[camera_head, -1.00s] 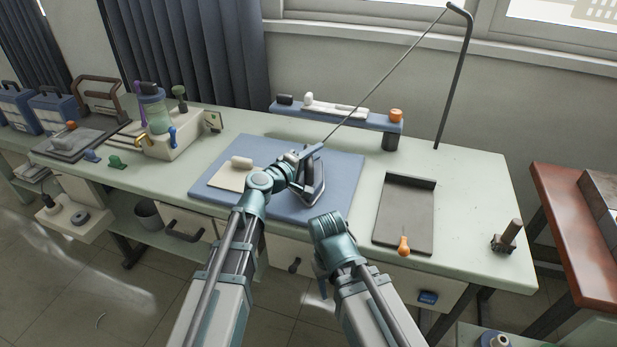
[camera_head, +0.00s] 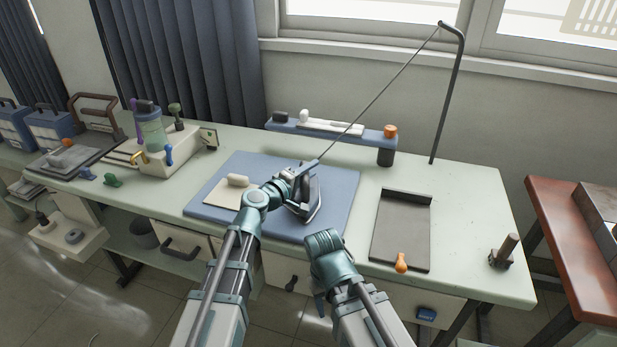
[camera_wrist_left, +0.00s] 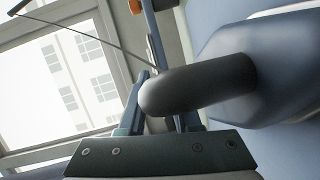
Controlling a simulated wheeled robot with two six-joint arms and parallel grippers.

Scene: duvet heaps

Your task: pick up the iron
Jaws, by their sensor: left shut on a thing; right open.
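The iron (camera_head: 307,197), dark with a grey-blue body, is over the blue mat (camera_head: 335,180) in the middle of the table. I cannot tell whether it touches the mat. My left gripper (camera_head: 291,173) is shut on its handle, and the arm hides part of the iron. In the left wrist view the dark, rounded handle (camera_wrist_left: 200,85) lies across the fingers (camera_wrist_left: 160,118), with the blue-grey body at the right. A thin cord runs up from the iron to a bent pole. My right gripper (camera_head: 320,300) is open, low in front of the table; its fingertips are hardly visible.
A dark tray (camera_head: 402,225) with an orange knob lies to the right. A raised blue shelf (camera_head: 350,133) stands behind the mat. The bent pole (camera_head: 446,95) rises at the back. A cream caddy with a bottle (camera_head: 150,128) stands left.

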